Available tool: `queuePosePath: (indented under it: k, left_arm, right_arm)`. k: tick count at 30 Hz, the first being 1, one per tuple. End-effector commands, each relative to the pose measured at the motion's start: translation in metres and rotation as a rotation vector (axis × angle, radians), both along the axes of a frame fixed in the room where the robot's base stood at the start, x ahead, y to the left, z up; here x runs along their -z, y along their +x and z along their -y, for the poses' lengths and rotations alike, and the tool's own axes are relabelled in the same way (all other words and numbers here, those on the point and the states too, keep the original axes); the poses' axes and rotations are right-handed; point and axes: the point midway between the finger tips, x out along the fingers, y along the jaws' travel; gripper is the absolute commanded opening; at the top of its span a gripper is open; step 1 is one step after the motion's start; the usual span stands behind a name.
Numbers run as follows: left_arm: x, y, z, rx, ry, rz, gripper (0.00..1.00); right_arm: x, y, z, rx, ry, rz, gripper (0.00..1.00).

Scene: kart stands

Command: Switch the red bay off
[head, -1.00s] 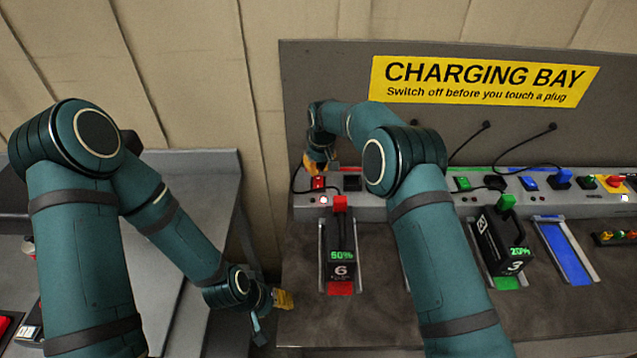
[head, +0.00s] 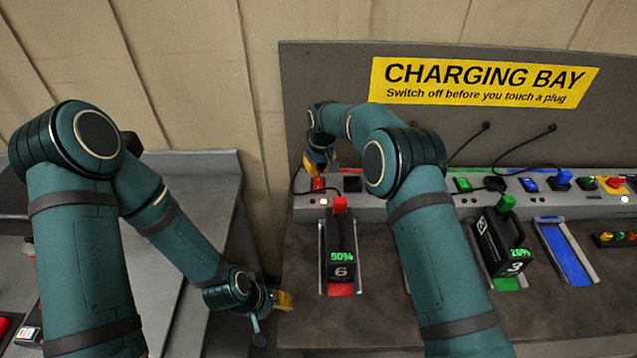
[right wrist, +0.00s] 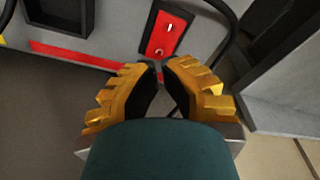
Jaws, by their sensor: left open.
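The red switch (head: 319,184) sits at the left end of the grey charging strip, with a small lamp (head: 323,202) glowing below it. In the right wrist view the red rocker (right wrist: 165,33) lies in a dark frame just beyond my fingertips. My right gripper (head: 318,167) is over the switch, its orange fingers nearly together with nothing between them. It also shows in the right wrist view (right wrist: 160,66), apart from the rocker. The red bay holds a black battery (head: 341,247) marked 6 with a red plug (head: 340,204). My left gripper (head: 270,312) is open and empty beside the bench's left edge.
A green switch (head: 462,185), a blue switch (head: 528,184) and a red knob on yellow (head: 614,182) lie further right on the strip. A second battery (head: 502,243) stands in the green bay; the blue bay (head: 566,254) is empty. Black cables loop above the strip.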

Motion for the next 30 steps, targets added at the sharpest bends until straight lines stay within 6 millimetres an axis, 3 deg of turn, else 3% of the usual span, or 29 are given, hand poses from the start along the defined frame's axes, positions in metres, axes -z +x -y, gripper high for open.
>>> queuePosePath:
  k: [30]
  left_arm:
    - [0.007, 0.0, 0.0, 0.0, 0.0, 0.0, 0.47]
  right_arm:
    - [0.011, 0.0, 0.0, 0.0, 0.0, 0.0, 0.0]
